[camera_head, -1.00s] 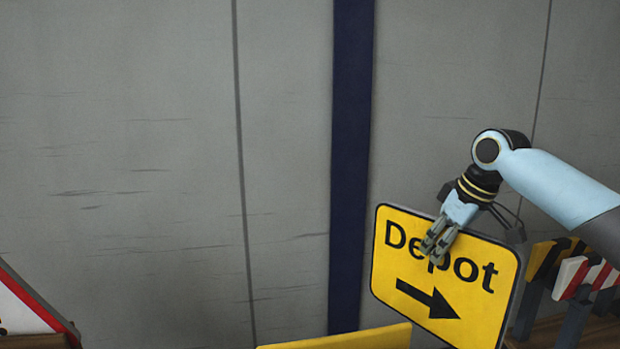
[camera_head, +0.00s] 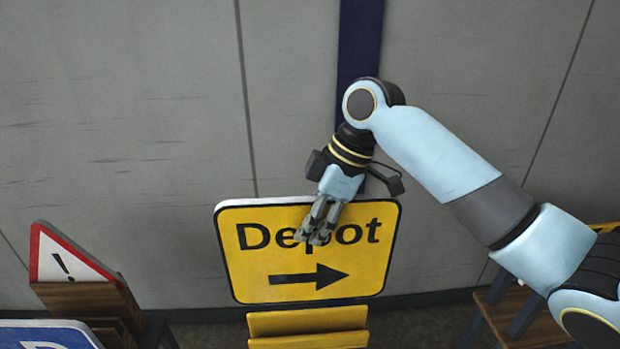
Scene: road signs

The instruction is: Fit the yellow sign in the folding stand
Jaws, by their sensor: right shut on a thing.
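The yellow sign (camera_head: 300,270) reads "Depot" with a black arrow pointing right, and it hangs nearly level in the middle of the head view. My right gripper (camera_head: 318,235) is shut on its top edge, with fingers over the lettering. A yellow slatted piece (camera_head: 307,325), which looks like the top of the folding stand, is just below the sign's lower edge. The sign's lower edge is close above it; I cannot tell whether they touch. The stand's lower part is out of frame. My left gripper is not in view.
At the lower left, a red-bordered warning sign (camera_head: 62,262) stands in a wooden rack (camera_head: 85,300), with a blue sign (camera_head: 40,335) in front. Another wooden rack (camera_head: 505,310) is at the lower right, partly behind my right arm. A grey wall is behind.

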